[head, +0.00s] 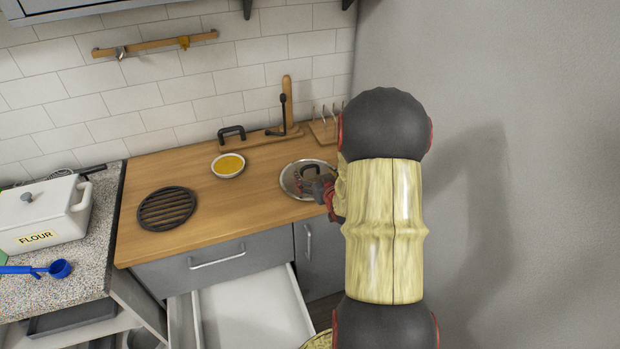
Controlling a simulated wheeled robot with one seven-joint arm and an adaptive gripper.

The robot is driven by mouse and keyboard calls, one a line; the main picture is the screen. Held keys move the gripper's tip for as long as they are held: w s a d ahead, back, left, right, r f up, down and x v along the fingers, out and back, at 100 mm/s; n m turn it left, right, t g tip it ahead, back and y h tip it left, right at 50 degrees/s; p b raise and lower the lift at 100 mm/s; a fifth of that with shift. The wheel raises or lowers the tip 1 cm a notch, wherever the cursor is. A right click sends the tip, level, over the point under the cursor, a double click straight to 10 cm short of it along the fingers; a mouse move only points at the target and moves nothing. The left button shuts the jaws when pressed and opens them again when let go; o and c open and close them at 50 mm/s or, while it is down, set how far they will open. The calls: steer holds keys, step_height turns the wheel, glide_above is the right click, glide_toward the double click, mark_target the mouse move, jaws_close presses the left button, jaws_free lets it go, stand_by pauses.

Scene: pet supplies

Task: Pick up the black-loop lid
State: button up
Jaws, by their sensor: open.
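The black-loop lid (292,186) is a round, grey, shiny disc lying on the right part of the wooden counter, with a black loop handle standing on its top. My gripper (320,188), dark with red parts, is over the lid's right side, close to the loop. It is open. My arm and gripper hide part of the lid's right edge. I cannot tell whether the fingers touch the loop or sit around it.
A bowl of yellow contents (229,166) and a black round grate (166,208) stand left of the lid. Behind are another black loop handle (232,132), a wooden board and a rack (323,131). An open drawer (252,312) juts out below. A grey wall is at right.

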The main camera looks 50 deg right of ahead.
mark_target(311, 176)
steer(key=b+x, duration=0.1)
steer(key=x, duration=0.4)
steer(key=c, duration=1.6)
steer(key=shift+r, duration=0.1)
steer(key=shift+c, duration=0.5)
steer(key=shift+r, duration=0.1)
